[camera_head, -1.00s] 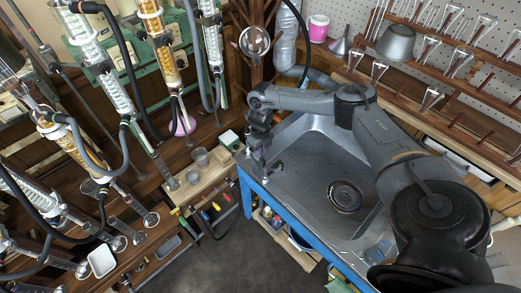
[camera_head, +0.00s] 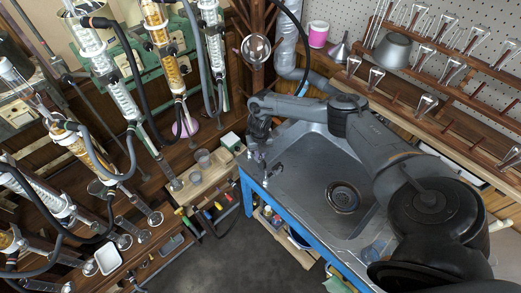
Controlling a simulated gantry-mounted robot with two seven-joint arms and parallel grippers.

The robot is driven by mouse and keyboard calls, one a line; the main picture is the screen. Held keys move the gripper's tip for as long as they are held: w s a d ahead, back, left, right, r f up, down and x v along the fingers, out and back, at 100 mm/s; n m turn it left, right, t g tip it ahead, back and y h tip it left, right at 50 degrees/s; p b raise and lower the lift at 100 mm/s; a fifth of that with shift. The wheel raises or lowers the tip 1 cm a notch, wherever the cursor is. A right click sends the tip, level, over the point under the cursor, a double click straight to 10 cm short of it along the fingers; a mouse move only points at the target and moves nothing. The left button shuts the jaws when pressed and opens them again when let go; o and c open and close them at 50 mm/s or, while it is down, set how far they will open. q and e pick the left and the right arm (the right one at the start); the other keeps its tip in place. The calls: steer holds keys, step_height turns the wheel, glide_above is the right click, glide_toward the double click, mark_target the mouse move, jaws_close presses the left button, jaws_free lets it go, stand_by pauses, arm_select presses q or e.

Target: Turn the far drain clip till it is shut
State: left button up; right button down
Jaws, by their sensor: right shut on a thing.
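My right gripper (camera_head: 255,147) points down at the far left corner of the steel sink (camera_head: 300,190). Its jaws are small and dark here, and it is shut on a small metal fitting (camera_head: 259,157) at the sink's rim, which I take to be the far drain clip. The hand hides most of this fitting, so I cannot tell how far it is turned. A second small metal fitting (camera_head: 272,172) stands just nearer on the same rim, apart from the gripper. My left gripper is not in view.
The glass condensers (camera_head: 118,88) and their hoses hang at the left. Two small cups (camera_head: 197,165) stand on a wooden ledge left of the sink. A rack of glassware (camera_head: 430,70) lines the back right. The sink basin around its drain (camera_head: 342,197) is clear.

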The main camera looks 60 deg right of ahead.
steer(key=m, duration=0.1)
steer(key=m+p, duration=0.1)
steer(key=m, duration=0.1)
steer(key=m+p, duration=0.1)
steer(key=shift+w+a+r+m, duration=0.1)
steer(key=shift+w+a+m, duration=0.1)
steer(key=shift+w+m, duration=0.1)
steer(key=shift+w+m+p, duration=0.1)
steer(key=shift+m+p, duration=0.4)
steer(key=shift+m, duration=0.6)
steer(key=shift+w+m, duration=0.1)
steer(key=shift+m, duration=0.7)
steer(key=shift+p, duration=0.3)
steer(key=c, duration=1.1)
jaws_free()
steer(key=shift+c, duration=0.2)
